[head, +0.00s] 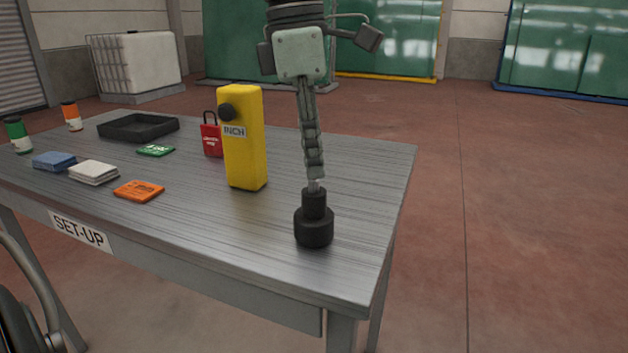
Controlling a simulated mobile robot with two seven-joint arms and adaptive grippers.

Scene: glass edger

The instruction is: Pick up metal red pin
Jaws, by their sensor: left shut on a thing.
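My left gripper (313,176) comes down from the top of the picture, its fingers together and pointing down. It is shut on the pale metal stem of a black stepped pin (314,226), a narrow cylinder on a wider one. I see no red on this pin. It is upright at the right part of the table; I cannot tell whether its base touches the top. The fingers hide the upper end of the stem. No red metal pin shows elsewhere. My right gripper is not in view.
The grey table (370,190) also bears a yellow block (246,155), a red padlock-like piece (211,140), a black tray (138,128), an orange card (139,191), cloths and small bottles at left. The tabletop right of the black pin is clear, up to the table's edge.

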